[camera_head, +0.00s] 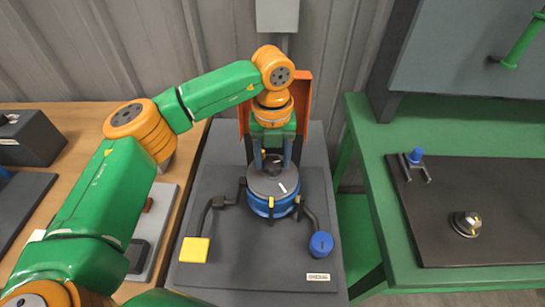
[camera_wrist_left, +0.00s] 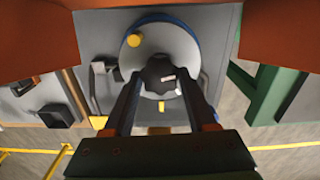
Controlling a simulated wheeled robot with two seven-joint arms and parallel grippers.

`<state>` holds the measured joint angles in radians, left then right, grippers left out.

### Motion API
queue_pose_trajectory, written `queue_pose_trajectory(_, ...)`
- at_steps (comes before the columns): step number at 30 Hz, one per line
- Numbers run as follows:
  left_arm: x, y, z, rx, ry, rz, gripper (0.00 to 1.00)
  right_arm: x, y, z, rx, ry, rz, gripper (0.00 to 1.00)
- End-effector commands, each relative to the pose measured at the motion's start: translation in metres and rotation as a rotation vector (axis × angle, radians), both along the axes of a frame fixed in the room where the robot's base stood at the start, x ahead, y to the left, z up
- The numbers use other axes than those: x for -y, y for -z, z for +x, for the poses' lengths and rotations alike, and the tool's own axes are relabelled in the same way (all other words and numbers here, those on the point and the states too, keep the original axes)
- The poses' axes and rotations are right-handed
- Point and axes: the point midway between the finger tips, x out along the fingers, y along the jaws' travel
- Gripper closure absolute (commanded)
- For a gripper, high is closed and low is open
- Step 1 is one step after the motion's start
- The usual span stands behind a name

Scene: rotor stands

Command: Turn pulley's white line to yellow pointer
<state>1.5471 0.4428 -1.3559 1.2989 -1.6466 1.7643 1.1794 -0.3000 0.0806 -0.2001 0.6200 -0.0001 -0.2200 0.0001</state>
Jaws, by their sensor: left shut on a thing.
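The pulley (camera_head: 262,187) is a grey disc with a blue rim, mounted on a dark stand plate. Its white line (camera_head: 282,187) is on the front right of the top face. The yellow pointer (camera_head: 271,203) stands at the front rim, left of the line, so the two are apart. My left gripper (camera_head: 272,163) reaches down from above, its fingers shut on the pulley's dark hub. In the left wrist view, the hub (camera_wrist_left: 157,72) sits between the fingertips; a white mark (camera_wrist_left: 179,91) shows right of the yellow pointer (camera_wrist_left: 161,104).
A yellow square pad (camera_head: 194,250) and a blue knob (camera_head: 321,244) end bent arms at the front. An orange panel (camera_head: 303,92) stands behind. A green table (camera_head: 455,138) at right holds a dark plate with small parts. A wooden bench (camera_head: 92,120) is at left.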

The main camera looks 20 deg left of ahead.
Motion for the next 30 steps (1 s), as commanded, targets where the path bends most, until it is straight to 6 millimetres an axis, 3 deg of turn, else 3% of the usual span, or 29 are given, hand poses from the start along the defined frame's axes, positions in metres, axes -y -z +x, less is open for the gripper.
queue_pose_trajectory(3, -0.0005, -0.0019, 0.0007, 0.003, 0.283, 0.000, 0.74, 0.0000, -0.0022, 0.0000, 0.000, 0.000, 0.000, 1.00)
queue_pose_trajectory(6, -0.0004, -0.0018, 0.0007, 0.003, 0.435, 0.000, 0.74, 0.0001, -0.0025, 0.0000, 0.000, 0.000, 0.000, 1.00)
queue_pose_trajectory(14, -0.0002, -0.0022, 0.0010, 0.005, 0.487, -0.002, 0.74, 0.0000, -0.0027, 0.0000, 0.000, 0.000, 0.000, 1.00)
queue_pose_trajectory(19, -0.0002, -0.0026, 0.0011, 0.005, 0.769, -0.002, 0.74, -0.0001, -0.0041, 0.0000, 0.000, 0.000, 0.000, 1.00)
queue_pose_trajectory(24, 0.0000, -0.0025, 0.0013, 0.006, 0.800, -0.003, 0.74, -0.0002, -0.0039, 0.0000, 0.000, 0.000, 0.000, 1.00)
queue_pose_trajectory(25, 0.0000, -0.0025, 0.0013, 0.006, 0.800, -0.003, 0.40, -0.0002, -0.0039, 0.0000, 0.000, 0.000, 0.000, 1.00)
queue_pose_trajectory(28, 0.0000, -0.0022, 0.0011, 0.005, 0.798, -0.003, 0.15, -0.0003, -0.0039, 0.0000, 0.000, 0.000, 0.000, 1.00)
queue_pose_trajectory(30, -0.0001, -0.0019, 0.0009, 0.004, 0.798, -0.002, 0.15, -0.0003, -0.0038, 0.0000, 0.000, 0.000, 0.000, 1.00)
